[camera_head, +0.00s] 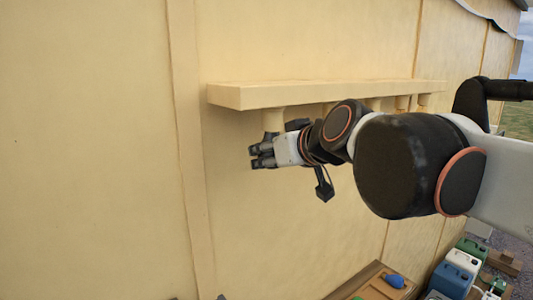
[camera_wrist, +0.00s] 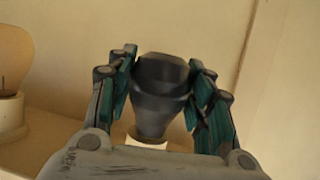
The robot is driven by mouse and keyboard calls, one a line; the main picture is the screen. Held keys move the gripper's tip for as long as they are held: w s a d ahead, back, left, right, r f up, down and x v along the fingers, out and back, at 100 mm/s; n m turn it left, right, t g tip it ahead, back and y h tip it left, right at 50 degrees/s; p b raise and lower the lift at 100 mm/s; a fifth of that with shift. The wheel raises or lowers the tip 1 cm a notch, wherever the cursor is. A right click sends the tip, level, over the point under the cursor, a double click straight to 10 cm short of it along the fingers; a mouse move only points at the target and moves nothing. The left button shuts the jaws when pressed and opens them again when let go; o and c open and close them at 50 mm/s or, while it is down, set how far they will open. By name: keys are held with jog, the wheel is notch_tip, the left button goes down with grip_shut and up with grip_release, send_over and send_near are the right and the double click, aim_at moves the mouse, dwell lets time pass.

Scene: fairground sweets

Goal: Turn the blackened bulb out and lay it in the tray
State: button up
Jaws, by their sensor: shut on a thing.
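The blackened bulb (camera_wrist: 160,90) is dark grey and sits between the fingers of my gripper (camera_wrist: 160,88) in the wrist view. The fingers are shut on it from both sides. Its narrow end meets a pale socket (camera_wrist: 147,141); whether it is still threaded in I cannot tell. In the head view my gripper (camera_head: 262,154) is just below the leftmost socket (camera_head: 272,119) under a cream shelf; the bulb is hidden there by the fingers. A wooden tray-like box (camera_head: 345,292) stands low at the bottom, partly cut off; I cannot tell if it is the tray.
More sockets (camera_head: 402,102) hang along the shelf (camera_head: 300,92). A blue item (camera_head: 394,281) lies in the box. Blue and green canisters (camera_head: 452,276) stand at the bottom right. The wall left of the shelf is bare.

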jog(key=shift+f, duration=0.35)
dwell(0.3)
jog(key=shift+f+b, duration=0.35)
jog(key=shift+b, duration=0.1)
jog(key=shift+f+b, duration=1)
jog(key=shift+f, duration=0.55)
jog(key=s+d+f+p, duration=0.1)
jog(key=s+d+f, duration=0.2)
jog(key=s, duration=0.3)
jog(key=shift+s, duration=0.35)
jog(key=shift+d, duration=0.1)
